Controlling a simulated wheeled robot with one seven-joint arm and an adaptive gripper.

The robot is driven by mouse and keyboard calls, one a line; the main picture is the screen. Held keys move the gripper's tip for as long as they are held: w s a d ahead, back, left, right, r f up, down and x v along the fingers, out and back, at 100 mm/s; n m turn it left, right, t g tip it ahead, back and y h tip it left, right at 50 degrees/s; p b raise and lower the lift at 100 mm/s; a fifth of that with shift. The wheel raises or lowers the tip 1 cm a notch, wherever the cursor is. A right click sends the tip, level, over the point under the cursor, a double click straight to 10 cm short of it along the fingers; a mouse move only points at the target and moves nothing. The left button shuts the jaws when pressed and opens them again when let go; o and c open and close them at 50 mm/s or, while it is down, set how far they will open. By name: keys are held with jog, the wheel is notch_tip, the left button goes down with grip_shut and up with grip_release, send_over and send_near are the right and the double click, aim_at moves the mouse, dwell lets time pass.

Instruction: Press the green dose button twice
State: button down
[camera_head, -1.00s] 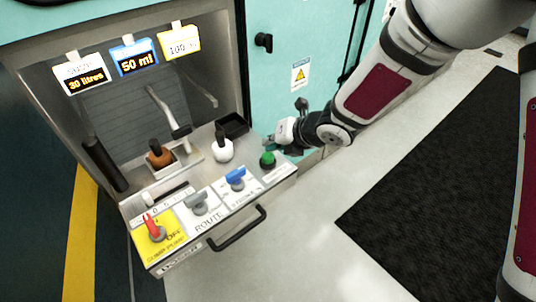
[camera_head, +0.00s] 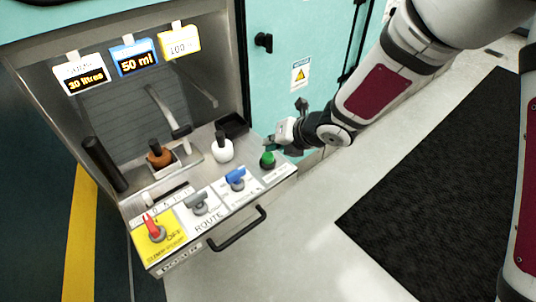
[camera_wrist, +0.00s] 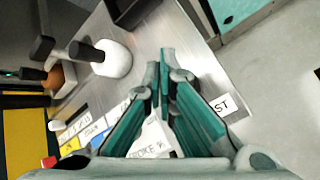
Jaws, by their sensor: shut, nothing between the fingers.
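The green dose button (camera_head: 267,159) is a round green knob on the right end of the steel control panel, in the head view. In the wrist view the button is hidden, apparently behind my fingers. My gripper (camera_head: 270,144) is at the right edge of the panel, its fingertips close to the button's top; I cannot tell whether they touch it. In the wrist view my gripper (camera_wrist: 162,58) shows its fingertips close together with nothing between them, over the panel.
Left of the button are a blue knob (camera_head: 235,177), a grey knob (camera_head: 199,203) and a red switch (camera_head: 152,226). Behind stand a white bottle (camera_head: 222,149) and a brown bottle (camera_head: 159,156). A black handle (camera_head: 238,228) juts from the panel's front.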

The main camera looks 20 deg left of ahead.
aim_at(271, 154)
jog(key=shift+f+b, duration=1.05)
jog(key=shift+b, duration=0.4)
dwell(1.0)
jog(key=shift+r, duration=0.15)
jog(key=shift+r+p, duration=0.85)
jog(key=shift+r, duration=0.1)
notch_tip(271, 154, up, 5)
jog(key=p, duration=0.4)
jog(key=shift+p, duration=0.3)
dwell(0.4)
